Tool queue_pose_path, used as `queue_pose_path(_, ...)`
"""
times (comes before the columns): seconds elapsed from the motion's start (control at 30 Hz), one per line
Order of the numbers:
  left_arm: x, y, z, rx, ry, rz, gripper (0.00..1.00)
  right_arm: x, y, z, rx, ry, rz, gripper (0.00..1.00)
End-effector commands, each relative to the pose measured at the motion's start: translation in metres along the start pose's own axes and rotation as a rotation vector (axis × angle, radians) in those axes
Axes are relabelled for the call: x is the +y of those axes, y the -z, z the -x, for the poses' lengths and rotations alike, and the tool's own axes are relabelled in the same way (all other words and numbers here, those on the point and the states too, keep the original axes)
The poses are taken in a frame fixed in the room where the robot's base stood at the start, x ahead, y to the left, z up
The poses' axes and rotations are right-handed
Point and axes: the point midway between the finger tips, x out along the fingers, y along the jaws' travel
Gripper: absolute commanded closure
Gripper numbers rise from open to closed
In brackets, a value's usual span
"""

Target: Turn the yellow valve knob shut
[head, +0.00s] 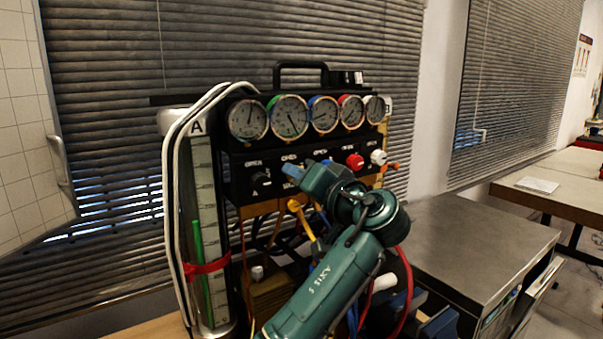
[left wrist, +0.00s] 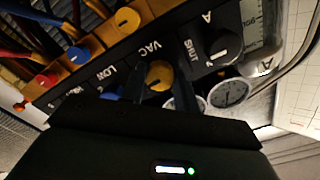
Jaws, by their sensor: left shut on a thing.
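The yellow valve knob (left wrist: 159,75) shows in the left wrist view on the black panel, beside the VAC label. My left gripper (left wrist: 168,90) is shut on this knob, with its dark fingers on either side. In the head view my left gripper (head: 295,172) reaches the front of the gauge panel (head: 236,182) from the lower right and hides the knob there. Which way the knob points is hard to tell. My right gripper is not in view.
A black knob (head: 261,180), a red knob (head: 355,160) and a white knob (head: 379,157) share the panel, under several gauges (head: 290,116). A clear tube (head: 203,235) with white hoses stands at left. Cables hang below. A grey cabinet (head: 462,238) stands right.

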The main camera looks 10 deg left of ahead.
Motion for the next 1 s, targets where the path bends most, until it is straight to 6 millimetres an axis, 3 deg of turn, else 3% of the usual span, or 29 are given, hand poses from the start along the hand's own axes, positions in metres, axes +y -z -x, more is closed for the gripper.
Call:
queue_pose_path(0.7,0.0010,-0.0013,0.0002,-0.003,-0.002,-0.079,0.92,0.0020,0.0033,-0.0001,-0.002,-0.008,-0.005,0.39)
queue_pose_path(0.73,0.0010,-0.0013,0.0001,-0.003,-0.002,-0.079,0.69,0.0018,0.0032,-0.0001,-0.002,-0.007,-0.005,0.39)
queue_pose_path(1.0,0.0005,-0.0006,0.0001,-0.002,-0.001,-0.077,0.48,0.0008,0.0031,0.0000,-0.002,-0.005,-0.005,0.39)
